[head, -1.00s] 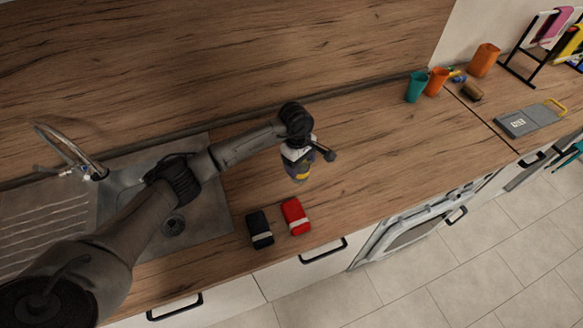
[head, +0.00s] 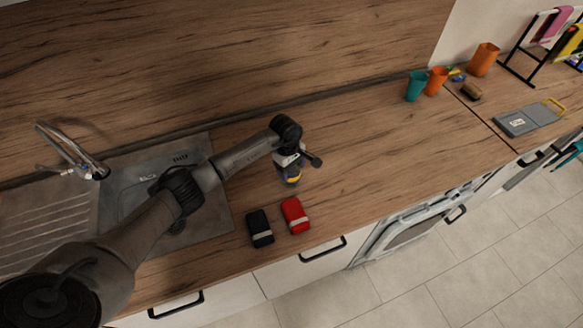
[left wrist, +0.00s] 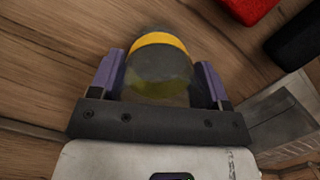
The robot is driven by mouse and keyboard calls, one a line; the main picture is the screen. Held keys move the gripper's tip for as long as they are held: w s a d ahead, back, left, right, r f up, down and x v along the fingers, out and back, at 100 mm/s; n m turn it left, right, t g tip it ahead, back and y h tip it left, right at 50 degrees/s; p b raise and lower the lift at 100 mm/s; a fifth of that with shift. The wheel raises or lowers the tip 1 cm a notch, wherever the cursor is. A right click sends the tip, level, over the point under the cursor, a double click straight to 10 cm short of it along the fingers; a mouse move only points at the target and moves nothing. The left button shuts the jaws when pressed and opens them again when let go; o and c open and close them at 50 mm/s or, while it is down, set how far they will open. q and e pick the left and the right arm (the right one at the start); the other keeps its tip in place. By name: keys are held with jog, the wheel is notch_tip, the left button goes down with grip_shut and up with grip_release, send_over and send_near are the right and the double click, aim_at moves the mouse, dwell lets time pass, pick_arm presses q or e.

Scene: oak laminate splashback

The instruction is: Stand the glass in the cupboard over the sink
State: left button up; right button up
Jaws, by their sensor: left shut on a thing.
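A dark, smoky glass with a yellow band (left wrist: 160,68) sits between the purple fingers of my left gripper (left wrist: 160,88) in the left wrist view. The gripper is shut on it. In the head view my left gripper (head: 289,162) points down over the counter to the right of the sink, and the glass (head: 293,179) shows just below it. I cannot tell whether the glass touches the counter. The sink (head: 215,212) is partly hidden by my left arm. The cupboard is not in view. My right gripper is not in view.
A black pouch (head: 259,228) and a red pouch (head: 295,215) lie near the counter's front edge. A faucet (head: 75,155) stands behind the sink. Teal (head: 415,86) and orange (head: 436,81) cups stand far right. The counter (head: 380,140) between is clear.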

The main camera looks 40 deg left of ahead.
pick_arm(q)
jog(key=shift+f+b, duration=0.2)
jog(key=shift+b, duration=0.1)
jog(key=o, duration=1)
jog(key=shift+r, duration=0.1)
